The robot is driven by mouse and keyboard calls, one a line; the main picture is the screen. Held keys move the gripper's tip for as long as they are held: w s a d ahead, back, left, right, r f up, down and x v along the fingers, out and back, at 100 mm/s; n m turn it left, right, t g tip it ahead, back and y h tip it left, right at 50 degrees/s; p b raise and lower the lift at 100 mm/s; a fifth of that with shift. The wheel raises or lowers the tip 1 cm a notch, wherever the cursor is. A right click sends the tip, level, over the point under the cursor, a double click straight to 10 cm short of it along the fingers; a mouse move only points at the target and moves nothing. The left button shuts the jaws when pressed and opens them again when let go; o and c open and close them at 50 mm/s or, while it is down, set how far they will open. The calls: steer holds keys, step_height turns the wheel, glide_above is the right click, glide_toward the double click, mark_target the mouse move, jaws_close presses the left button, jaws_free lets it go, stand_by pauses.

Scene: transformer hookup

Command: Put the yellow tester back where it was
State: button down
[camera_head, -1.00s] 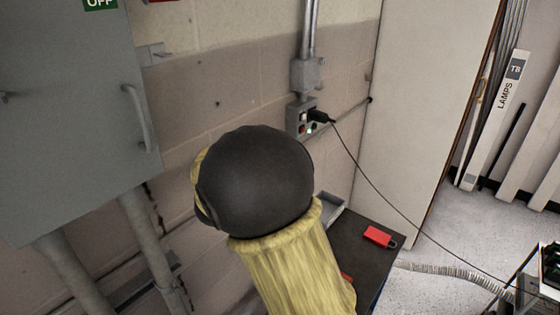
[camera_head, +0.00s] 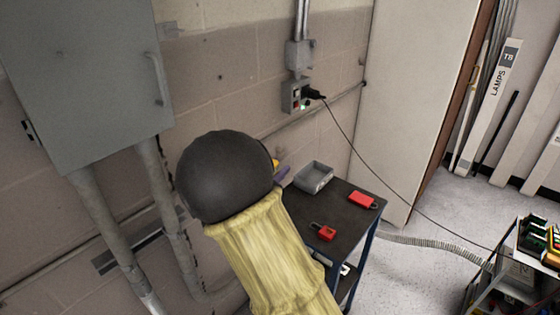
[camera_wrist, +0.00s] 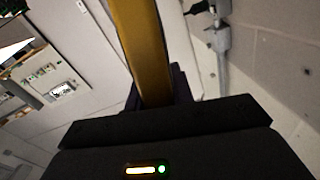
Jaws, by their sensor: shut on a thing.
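The yellow tester (camera_wrist: 140,45) shows in the wrist view as a long yellow body standing out from between the dark purple fingers of my gripper (camera_wrist: 157,92). My gripper is shut on it. In the head view only a small yellow bit of the tester (camera_head: 275,163) and a purple finger of my gripper (camera_head: 283,175) show past my dark wrist. They appear in front of the wall, above and left of the table; their height over it is hard to tell. The rest of the tester is hidden.
A dark table (camera_head: 335,240) holds a grey tray (camera_head: 314,178), a red padlock-like thing (camera_head: 323,231) and a red block (camera_head: 362,200). A wall box (camera_head: 296,97) has a black plug and hanging cable. A grey cabinet (camera_head: 90,80) is left. A cart (camera_head: 512,285) stands right.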

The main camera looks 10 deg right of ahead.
step_height(320, 180, down, 20)
steer(key=s+a+n+t+y, duration=0.2)
steer(key=n+t+y, duration=0.2)
steer(key=n+y, duration=0.1)
steer(key=s+d+f+n+t+y, duration=0.1)
steer(key=s+f+n+y, duration=0.1)
steer(key=f, duration=0.6)
steer(key=s+d+f+n+t+y, duration=0.1)
steer(key=s+f+n+y, duration=0.1)
steer(key=s+f+y, duration=0.3)
steer(key=shift+s+f+n+y, duration=0.35)
steer(key=shift+f+y, duration=0.45)
steer(key=shift+f, duration=1.25)
steer(key=shift+w+d, duration=0.1)
steer(key=shift+w, duration=0.05)
